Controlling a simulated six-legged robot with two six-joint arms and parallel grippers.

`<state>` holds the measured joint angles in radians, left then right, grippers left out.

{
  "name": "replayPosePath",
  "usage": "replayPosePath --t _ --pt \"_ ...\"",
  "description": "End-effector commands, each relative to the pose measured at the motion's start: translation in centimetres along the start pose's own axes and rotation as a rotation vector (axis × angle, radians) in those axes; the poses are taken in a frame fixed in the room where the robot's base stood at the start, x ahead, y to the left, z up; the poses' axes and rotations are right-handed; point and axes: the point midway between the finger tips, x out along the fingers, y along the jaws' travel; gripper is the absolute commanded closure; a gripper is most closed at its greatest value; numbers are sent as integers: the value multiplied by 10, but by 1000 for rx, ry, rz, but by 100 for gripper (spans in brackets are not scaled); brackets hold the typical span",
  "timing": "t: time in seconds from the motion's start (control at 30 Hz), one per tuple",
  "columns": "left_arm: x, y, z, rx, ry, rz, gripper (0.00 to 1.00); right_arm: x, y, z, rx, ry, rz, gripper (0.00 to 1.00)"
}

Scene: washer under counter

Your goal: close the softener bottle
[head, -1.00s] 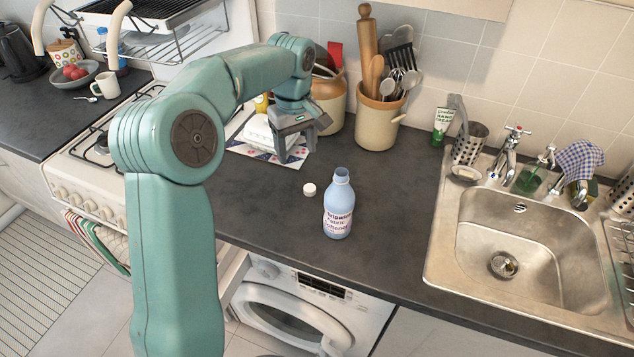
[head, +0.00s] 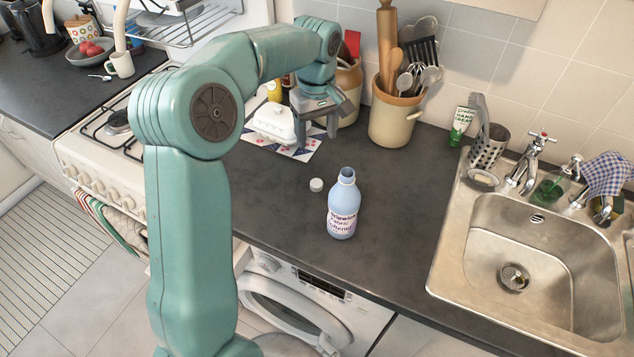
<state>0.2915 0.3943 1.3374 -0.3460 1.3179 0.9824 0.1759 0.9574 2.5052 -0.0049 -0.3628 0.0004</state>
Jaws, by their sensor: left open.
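The softener bottle (head: 342,207) is light blue with a printed label. It stands upright on the dark counter with its mouth uncovered. A small white cap (head: 316,185) lies on the counter just left of the bottle's neck, apart from it. My left gripper (head: 317,140) is open and points down, behind the cap in the picture and close to the white butter dish. Nothing shows between its fingers. My right gripper is out of the picture.
A white butter dish (head: 273,124) sits on a patterned mat (head: 308,150). A utensil crock (head: 393,118) stands behind the bottle. The steel sink (head: 480,235) is at right, the stove (head: 88,160) at left. The counter (head: 270,210) around the bottle is clear.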

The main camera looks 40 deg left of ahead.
Motion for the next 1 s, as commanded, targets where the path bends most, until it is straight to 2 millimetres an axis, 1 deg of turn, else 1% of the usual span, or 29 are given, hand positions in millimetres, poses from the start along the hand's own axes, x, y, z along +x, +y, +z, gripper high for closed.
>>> replayPosePath --t 0.17,0.4,0.5,0.6,0.67,1.0 --pt "31 0 1 1 -6 -7 35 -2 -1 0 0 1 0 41" --pt "82 1 0 0 -5 -7 35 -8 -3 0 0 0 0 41" --pt "97 2 0 1 -4 -5 35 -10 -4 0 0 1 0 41" --pt "106 3 -1 1 -3 -3 35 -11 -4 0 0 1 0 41" --pt "109 3 -1 1 -2 -3 35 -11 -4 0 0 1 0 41" --pt "112 3 -1 1 -2 -3 35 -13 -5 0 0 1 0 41"
